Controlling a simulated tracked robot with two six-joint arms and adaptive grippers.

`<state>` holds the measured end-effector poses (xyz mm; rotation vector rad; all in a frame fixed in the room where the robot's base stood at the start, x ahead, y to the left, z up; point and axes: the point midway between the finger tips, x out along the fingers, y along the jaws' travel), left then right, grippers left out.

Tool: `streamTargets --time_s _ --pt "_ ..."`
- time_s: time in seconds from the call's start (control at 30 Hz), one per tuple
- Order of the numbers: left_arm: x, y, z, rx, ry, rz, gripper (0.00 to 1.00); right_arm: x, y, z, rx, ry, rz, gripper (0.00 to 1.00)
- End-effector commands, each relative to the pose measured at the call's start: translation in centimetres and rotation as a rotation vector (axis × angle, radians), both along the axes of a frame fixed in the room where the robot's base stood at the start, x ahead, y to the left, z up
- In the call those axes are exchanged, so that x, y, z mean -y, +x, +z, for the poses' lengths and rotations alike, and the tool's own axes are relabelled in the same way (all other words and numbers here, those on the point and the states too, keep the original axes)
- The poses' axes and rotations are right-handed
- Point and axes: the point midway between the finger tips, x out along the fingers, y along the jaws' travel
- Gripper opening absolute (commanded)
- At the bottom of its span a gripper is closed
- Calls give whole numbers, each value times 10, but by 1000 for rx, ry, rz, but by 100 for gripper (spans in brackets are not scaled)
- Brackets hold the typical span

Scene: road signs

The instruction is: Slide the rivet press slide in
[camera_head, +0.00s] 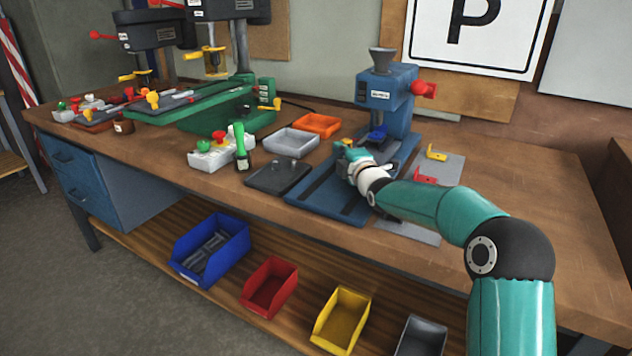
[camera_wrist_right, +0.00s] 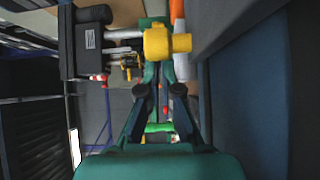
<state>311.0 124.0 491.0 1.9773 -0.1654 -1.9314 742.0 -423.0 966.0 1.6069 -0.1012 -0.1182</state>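The blue rivet press (camera_head: 388,88) stands at the back of the bench, with a funnel on top and a red knob on its right. Its long blue base (camera_head: 325,192) reaches toward the front edge. My right gripper (camera_head: 352,158) is low over this base, in front of the press head, and hides part of the slide area. In the wrist view, a yellow knob-like part (camera_wrist_right: 165,42) is right at the tips of my right gripper (camera_wrist_right: 159,72). The fingers show a narrow gap; whether they grip the yellow part is unclear. My left gripper is out of view.
Left of the base lie a dark plate (camera_head: 278,177), a grey tray (camera_head: 291,142) and an orange tray (camera_head: 317,124). A grey plate (camera_head: 452,167) with yellow and red brackets lies right of the press. The far right bench top is clear.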

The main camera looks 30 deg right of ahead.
Motion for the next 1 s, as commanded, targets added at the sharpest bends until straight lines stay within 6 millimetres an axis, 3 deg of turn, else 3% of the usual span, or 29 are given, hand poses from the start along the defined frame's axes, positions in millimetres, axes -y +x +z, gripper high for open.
streamTargets --time_s 0.13,0.33,0.7,1.0 --pt "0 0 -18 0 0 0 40 -4 -3 -2 6 1 -10 0" --pt "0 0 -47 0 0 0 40 -30 -10 -6 2 1 -11 0" --pt "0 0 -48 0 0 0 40 -39 -82 0 -2 -3 -17 0" --pt "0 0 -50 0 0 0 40 -43 -108 0 -3 -3 -17 0"
